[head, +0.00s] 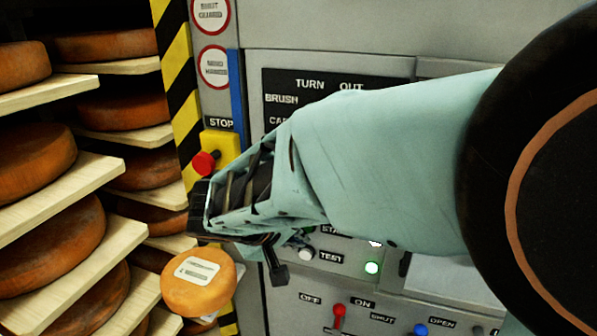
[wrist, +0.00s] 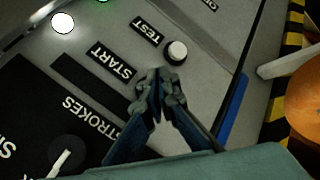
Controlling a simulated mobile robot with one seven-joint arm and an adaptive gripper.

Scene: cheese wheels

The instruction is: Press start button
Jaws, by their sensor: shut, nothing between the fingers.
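The START label (wrist: 110,65) is on the grey control panel in the wrist view, and part of it shows in the head view (head: 331,230). My gripper (wrist: 157,85) is shut and empty, its fingertips together beside the end of the START label. They cover the spot in line with that label, so the start button itself is hidden. I cannot tell whether the tips touch it. The TEST label (wrist: 147,31) and its pale round button (wrist: 177,51) are just beyond the fingertips, uncovered.
A red stop button (head: 205,163) on a yellow box is left of my arm. Shelves (head: 75,195) of cheese wheels fill the left side. A labelled cheese (head: 198,290) is below my gripper.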

